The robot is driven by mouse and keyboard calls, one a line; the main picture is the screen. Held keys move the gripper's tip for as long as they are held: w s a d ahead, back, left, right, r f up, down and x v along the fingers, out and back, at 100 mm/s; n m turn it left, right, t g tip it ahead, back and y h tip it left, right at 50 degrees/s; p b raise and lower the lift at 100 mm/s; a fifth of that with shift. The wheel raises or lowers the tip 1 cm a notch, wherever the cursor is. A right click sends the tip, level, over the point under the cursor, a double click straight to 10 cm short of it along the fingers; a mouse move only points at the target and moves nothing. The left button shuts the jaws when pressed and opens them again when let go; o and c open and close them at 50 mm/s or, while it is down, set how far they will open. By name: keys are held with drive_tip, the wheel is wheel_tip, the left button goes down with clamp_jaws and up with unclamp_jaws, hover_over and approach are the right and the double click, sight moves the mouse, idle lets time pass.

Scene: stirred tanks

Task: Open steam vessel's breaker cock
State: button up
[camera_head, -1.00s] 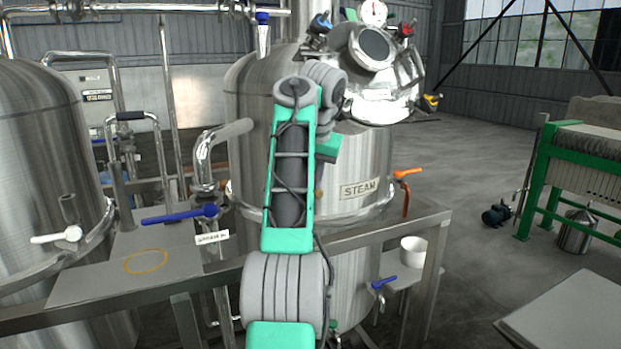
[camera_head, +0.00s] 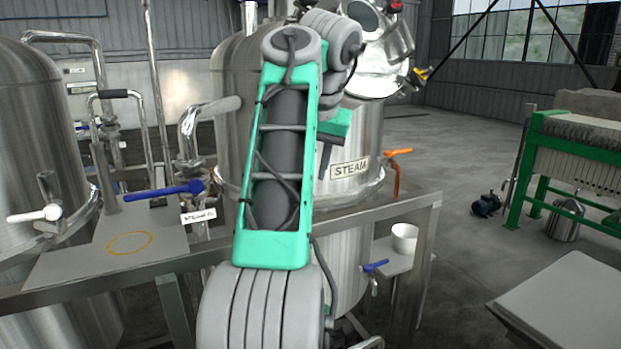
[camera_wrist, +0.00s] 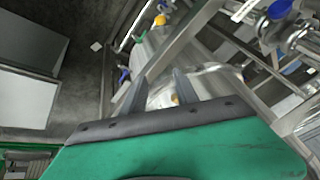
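The steam vessel (camera_head: 230,120) is a steel tank with a STEAM label (camera_head: 349,169), partly hidden behind my arm. A yellow handle (camera_head: 421,73) is beside the lid. I cannot tell which one is the breaker cock. My gripper (camera_head: 324,176) hangs in front of the vessel, left of the label. In the wrist view, its fingers (camera_wrist: 160,76) are apart with nothing held.
A steel frame rail (camera_head: 150,268) runs across the front of the vessel. A long blue handle (camera_head: 165,191) is on the left pipework. Another tank (camera_head: 35,130) stands at far left. A white pot (camera_head: 404,238) sits on a low shelf.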

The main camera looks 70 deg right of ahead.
drive_tip(key=shift+s+a, duration=0.2)
drive_tip(key=shift+a, duration=0.1)
drive_tip(key=shift+c, duration=0.3)
